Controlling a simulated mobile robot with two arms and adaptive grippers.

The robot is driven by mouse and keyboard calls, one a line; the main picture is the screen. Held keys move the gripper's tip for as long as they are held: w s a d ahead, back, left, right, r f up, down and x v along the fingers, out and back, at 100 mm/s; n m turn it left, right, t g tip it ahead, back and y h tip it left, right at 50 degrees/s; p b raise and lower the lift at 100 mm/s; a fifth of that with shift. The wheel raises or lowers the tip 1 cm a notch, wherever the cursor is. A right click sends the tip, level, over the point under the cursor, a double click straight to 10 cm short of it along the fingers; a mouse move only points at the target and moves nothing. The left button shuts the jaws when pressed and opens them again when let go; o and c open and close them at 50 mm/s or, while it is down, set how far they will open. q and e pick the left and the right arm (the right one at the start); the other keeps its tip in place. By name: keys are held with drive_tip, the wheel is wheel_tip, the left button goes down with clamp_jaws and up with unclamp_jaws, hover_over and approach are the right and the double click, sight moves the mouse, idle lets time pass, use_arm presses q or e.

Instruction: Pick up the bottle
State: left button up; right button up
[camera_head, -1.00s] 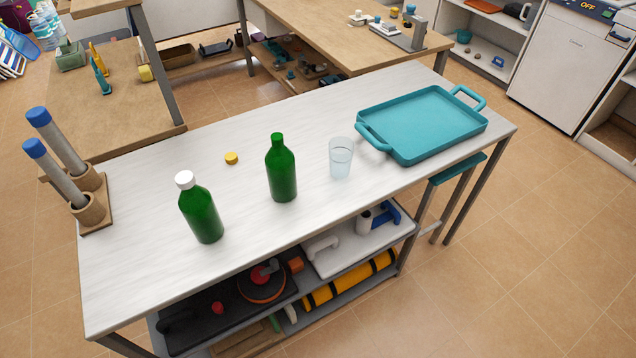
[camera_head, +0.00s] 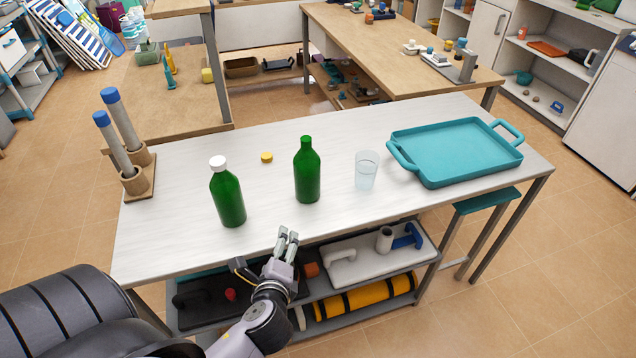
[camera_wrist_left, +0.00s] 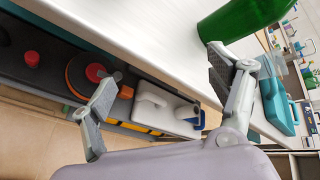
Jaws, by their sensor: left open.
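Two green bottles stand upright on the white table (camera_head: 190,255). One bottle with a white cap (camera_head: 228,195) is on the left. The other bottle, without a white cap (camera_head: 307,172), stands to its right. My left gripper (camera_head: 288,238) is at the table's front edge, in front of and between the bottles, open and empty. In the left wrist view its fingers (camera_wrist_left: 160,100) are spread apart, with part of a green bottle (camera_wrist_left: 240,18) beyond the upper finger; I cannot tell which bottle that is. My right gripper is not in view.
A yellow cap (camera_head: 267,157) lies behind the bottles. A clear glass (camera_head: 366,171) and a teal tray (camera_head: 455,178) are to the right. Two blue-capped tubes in a holder (camera_head: 144,180) stand at the left end. A lower shelf holds tools, including a yellow roll (camera_head: 365,297).

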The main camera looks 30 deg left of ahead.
use_arm(q)
wheel_tip(320, 180, up, 4)
drive_tip(key=w+f+m+t, duration=0.1)
drive_tip(key=w+m+t, duration=0.2)
drive_tip(key=m, duration=0.3)
drive_tip(key=m+t, duration=0.3)
drive_tip(key=m, duration=0.5)
approach(306, 175)
drive_tip(key=p+x, duration=0.1)
drive_tip(key=x, duration=0.6)
drive_tip(key=shift+p, duration=0.3)
drive_tip(key=x, duration=0.6)
drive_tip(key=shift+w+a+f, duration=0.1)
drive_tip(key=shift+w+a, duration=0.05)
drive_tip(key=shift+a, duration=0.1)
drive_tip(key=shift+c, duration=0.5)
drive_tip(key=c, duration=0.5)
clamp_jaws()
